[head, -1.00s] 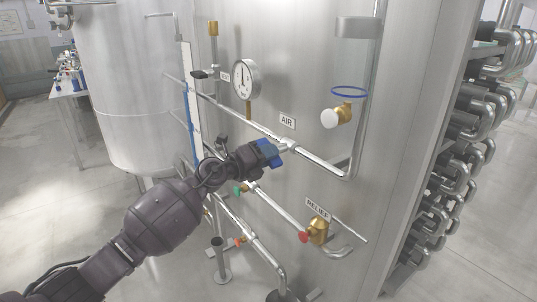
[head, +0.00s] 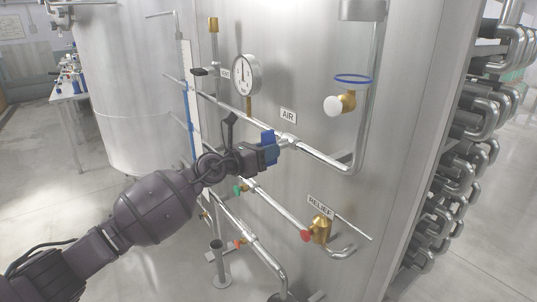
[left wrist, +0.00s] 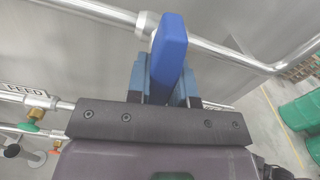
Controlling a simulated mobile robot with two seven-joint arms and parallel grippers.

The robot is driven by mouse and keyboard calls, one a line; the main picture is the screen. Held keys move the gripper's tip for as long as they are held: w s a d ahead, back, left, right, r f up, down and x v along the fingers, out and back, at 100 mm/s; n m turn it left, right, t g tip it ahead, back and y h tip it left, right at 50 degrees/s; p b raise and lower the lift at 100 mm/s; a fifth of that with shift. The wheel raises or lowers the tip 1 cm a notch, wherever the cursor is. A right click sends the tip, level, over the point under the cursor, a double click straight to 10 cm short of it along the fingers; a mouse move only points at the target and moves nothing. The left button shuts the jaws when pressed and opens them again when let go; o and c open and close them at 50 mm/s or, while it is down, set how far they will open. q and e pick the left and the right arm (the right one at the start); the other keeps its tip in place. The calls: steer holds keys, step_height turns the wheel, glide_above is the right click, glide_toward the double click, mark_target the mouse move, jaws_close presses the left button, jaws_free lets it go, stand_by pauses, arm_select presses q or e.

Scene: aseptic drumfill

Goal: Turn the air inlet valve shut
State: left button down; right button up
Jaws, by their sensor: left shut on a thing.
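The air inlet valve (head: 288,141) sits on the steel pipe below the AIR label (head: 288,116). Its blue handle (left wrist: 172,42) stands out from the pipe toward my wrist in the left wrist view. My left gripper (head: 268,145) is at the valve, its arm coming in from the lower left. In the left wrist view my left gripper (left wrist: 165,75) has its two fingers on either side of the handle, shut on it. The fingers hide part of the handle. The exact handle angle is hard to tell. My right gripper is not in view.
A pressure gauge (head: 246,75) stands above the pipe. A brass valve with a blue ring (head: 352,79) is at the right. A red-knobbed relief valve (head: 319,230) and a green-handled valve (head: 240,189) are below. The floor at left is mostly clear.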

arm_select(q)
steer(key=shift+f+m, duration=0.1)
steer(key=shift+m, duration=0.8)
steer(key=shift+b, duration=0.3)
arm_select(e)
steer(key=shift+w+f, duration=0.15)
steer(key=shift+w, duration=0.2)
